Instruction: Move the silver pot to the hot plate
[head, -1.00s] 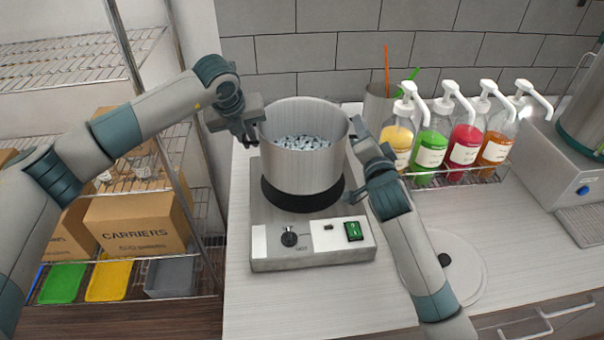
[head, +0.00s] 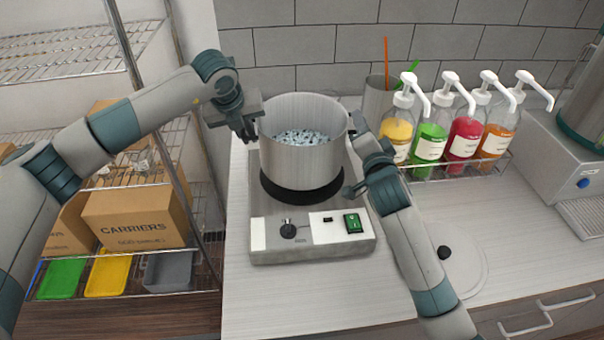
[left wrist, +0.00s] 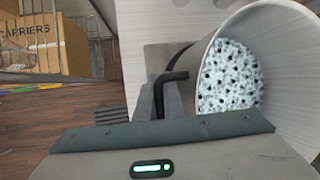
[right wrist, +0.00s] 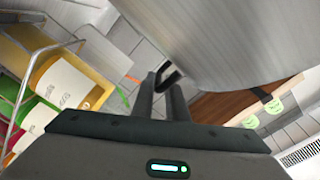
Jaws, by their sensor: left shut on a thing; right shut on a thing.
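The silver pot (head: 303,165) is upright over the hot plate's black disc (head: 278,192), whose edge shows around the pot's base. I cannot tell whether the base touches the disc. The pot holds many pale pieces with dark spots. My left gripper (head: 252,128) is shut on the handle at the pot's left side; the dark handle (left wrist: 172,78) shows between the fingers in the left wrist view. My right gripper (head: 356,133) is shut on the opposite handle (right wrist: 168,78), seen in the right wrist view. The hot plate (head: 270,255) has a black knob and a green switch.
Several pump bottles (head: 430,140) stand in a wire rack at right, near a container with stirrers (head: 378,100). A metal shelf at left holds carton boxes (head: 140,215) and coloured trays. The counter (head: 310,300) in front of the hot plate is clear.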

